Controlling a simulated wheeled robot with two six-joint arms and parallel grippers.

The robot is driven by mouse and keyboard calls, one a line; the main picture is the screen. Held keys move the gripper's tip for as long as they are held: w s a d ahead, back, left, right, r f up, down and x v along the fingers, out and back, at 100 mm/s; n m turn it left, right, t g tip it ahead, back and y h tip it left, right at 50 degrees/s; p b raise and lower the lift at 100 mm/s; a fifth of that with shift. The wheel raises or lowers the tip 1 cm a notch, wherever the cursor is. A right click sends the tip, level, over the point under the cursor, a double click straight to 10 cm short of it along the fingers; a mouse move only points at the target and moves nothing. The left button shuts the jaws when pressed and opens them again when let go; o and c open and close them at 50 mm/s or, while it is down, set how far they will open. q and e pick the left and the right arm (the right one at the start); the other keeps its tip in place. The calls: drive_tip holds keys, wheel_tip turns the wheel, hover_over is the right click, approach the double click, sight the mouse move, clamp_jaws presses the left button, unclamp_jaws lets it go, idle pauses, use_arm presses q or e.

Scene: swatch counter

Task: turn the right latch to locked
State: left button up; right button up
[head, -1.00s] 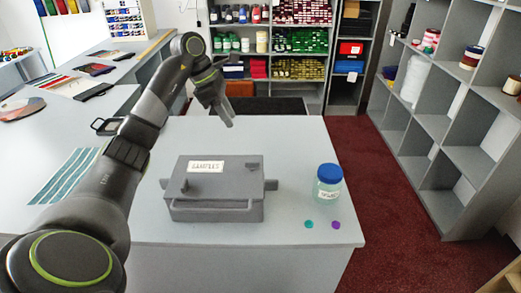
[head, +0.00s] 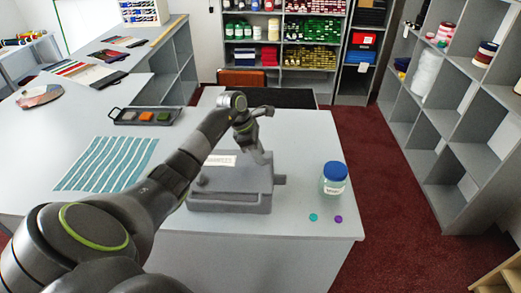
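A grey case (head: 232,203) with a white label (head: 221,160) on its lid stands on the counter, in the middle of the head view. A small knob-like latch (head: 203,181) shows at the lid's left front. My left gripper (head: 263,158) points down at the right part of the lid, close to or touching it. The right latch is hidden or cannot be told apart from the fingers there. Whether the fingers are apart or closed is too small to tell. My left arm covers part of the case's left side. My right gripper is out of view.
A jar with a blue lid (head: 334,180) stands right of the case, with a teal disc (head: 313,217) and a purple disc (head: 338,219) in front of it. A black tray (head: 146,116) and a striped swatch (head: 107,164) lie on the left counter.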

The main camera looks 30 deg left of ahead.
use_arm(q)
drive_tip(key=shift+x, duration=0.75)
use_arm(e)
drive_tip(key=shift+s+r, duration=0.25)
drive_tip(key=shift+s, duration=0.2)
use_arm(q)
clamp_jaws()
